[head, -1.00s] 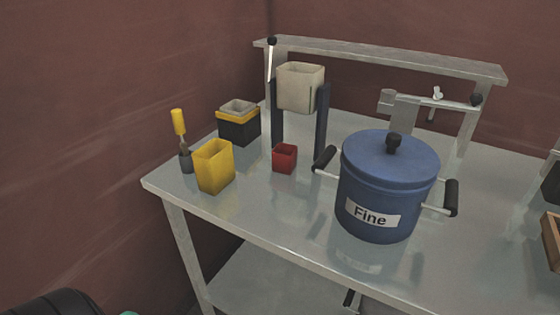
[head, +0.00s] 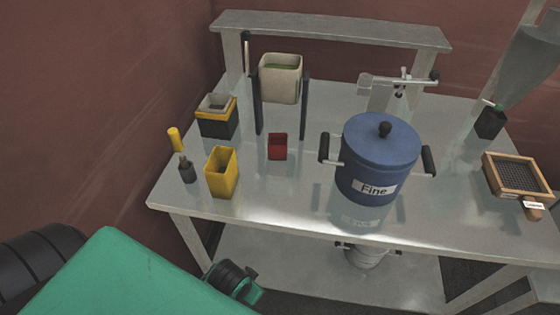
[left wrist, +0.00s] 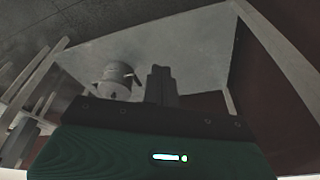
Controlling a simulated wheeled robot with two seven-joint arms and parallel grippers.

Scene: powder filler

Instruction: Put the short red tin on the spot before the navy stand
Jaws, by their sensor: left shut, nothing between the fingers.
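The short red tin (head: 277,150) is a small open square box. It stands upright on the metal table (head: 290,205), just in front of the gap between the legs of the navy stand (head: 304,108). The stand carries a cream hopper (head: 281,88) with something green inside. No separate mark for the spot shows on the table. My left gripper shows in the left wrist view (left wrist: 160,82), with its fingers together and empty, below table height and away from the tin. My right gripper is not in view.
A tall yellow tin (head: 222,174) and a yellow-handled brush (head: 180,155) stand left of the red tin. A black-and-yellow box (head: 217,122) is behind them. A blue "Fine" pot (head: 378,160) stands to the right. A wooden sieve (head: 515,178) lies far right.

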